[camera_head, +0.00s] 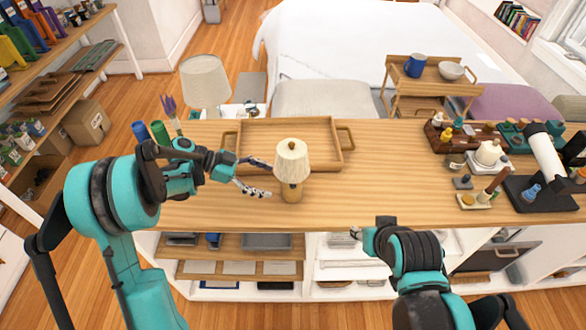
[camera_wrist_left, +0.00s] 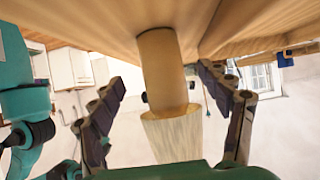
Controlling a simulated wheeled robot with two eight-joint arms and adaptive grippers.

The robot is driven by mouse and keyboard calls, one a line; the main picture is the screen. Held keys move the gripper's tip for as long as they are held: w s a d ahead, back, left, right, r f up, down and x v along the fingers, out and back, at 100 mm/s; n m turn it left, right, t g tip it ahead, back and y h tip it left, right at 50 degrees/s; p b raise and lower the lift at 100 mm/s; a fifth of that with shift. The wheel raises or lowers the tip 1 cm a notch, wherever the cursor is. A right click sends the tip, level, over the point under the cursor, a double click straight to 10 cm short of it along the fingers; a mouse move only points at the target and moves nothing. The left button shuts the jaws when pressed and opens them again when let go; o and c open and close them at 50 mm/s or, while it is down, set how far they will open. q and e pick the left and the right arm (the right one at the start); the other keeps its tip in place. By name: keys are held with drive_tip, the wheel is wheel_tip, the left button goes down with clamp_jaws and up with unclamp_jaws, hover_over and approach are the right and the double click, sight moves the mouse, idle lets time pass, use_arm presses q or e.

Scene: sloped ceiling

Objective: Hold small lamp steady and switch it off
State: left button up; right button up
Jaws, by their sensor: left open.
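The small lamp (camera_head: 291,163) stands upright on the wooden counter, with a cream shade above a tan cylindrical base. My left gripper (camera_head: 268,179) is open just left of the lamp, its fingers pointing at it. In the left wrist view, which is upside down, the lamp base (camera_wrist_left: 162,70) shows between the two spread fingers (camera_wrist_left: 168,88), with the shade below it. No finger is seen clearly closed on the lamp.
A wooden tray (camera_head: 240,135) lies right behind the lamp. A larger white lamp (camera_head: 205,80) and blue and green cylinders (camera_head: 159,132) stand at the left. Bottles and a black stand (camera_head: 540,195) crowd the right end. The counter's middle right is clear.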

sight(288, 187)
use_arm(q)
drive_tip(key=b+x, duration=0.2)
drive_tip(key=x, duration=0.6)
drive_tip(key=shift+b, duration=0.3)
use_arm(e)
wheel_tip(288, 187, down, 3)
drive_tip(key=shift+r, duration=0.1)
use_arm(q)
drive_tip(key=c, duration=0.8)
use_arm(e)
clamp_jaws()
